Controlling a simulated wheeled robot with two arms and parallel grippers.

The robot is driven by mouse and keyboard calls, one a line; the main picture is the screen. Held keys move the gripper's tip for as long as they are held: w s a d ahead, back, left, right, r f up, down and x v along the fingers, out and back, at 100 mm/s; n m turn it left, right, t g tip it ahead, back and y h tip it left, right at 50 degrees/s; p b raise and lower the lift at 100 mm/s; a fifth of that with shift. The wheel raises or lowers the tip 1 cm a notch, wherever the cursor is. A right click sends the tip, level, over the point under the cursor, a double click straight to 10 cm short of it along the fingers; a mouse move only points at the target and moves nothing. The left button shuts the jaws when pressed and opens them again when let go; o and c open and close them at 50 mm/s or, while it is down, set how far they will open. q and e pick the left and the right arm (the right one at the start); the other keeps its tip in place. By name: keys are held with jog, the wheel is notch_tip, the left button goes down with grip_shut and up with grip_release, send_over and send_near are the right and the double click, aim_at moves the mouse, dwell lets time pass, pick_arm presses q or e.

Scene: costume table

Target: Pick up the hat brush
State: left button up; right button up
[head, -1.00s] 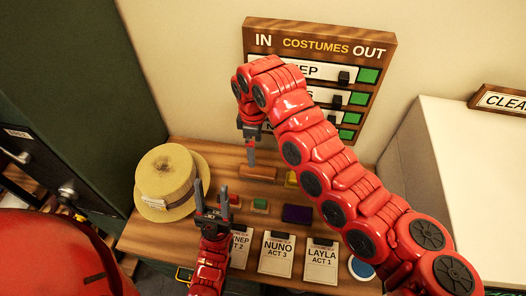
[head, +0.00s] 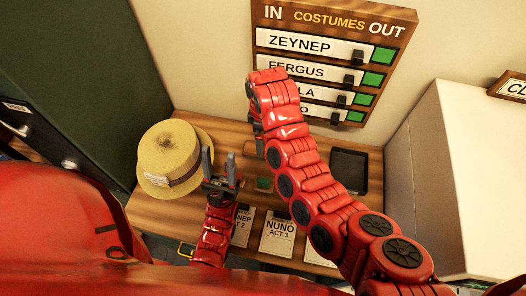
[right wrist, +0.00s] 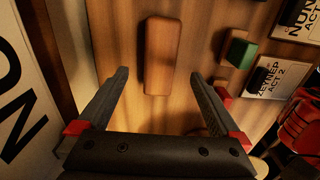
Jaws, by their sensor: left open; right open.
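The hat brush, a brown wooden block with rounded ends (right wrist: 161,55), lies on the table in the right wrist view. My right gripper (right wrist: 160,75) is open there, its fingertips apart and the near end of the brush between and just beyond them. In the head view my right gripper (head: 258,147) is mostly covered by its own arm, which also hides the brush. My left gripper (head: 220,163) is open and empty, fingers pointing up, just right of the straw hat (head: 172,150).
A costume board (head: 330,60) with name sliders is on the wall behind. A black tray (head: 348,172) lies right of my right arm. A green block (right wrist: 240,50) and cards, one reading NUNO (head: 280,230), lie on the wooden table (head: 160,212).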

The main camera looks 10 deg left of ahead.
jog(key=shift+f, duration=0.7)
jog(key=shift+f+p, duration=0.15)
jog(key=shift+p, duration=0.2)
notch_tip(320, 180, down, 3)
jog(key=shift+s+f+p, duration=0.1)
jog(key=shift+p, duration=1)
jog(key=shift+f, duration=0.9)
jog(key=c, duration=1.6)
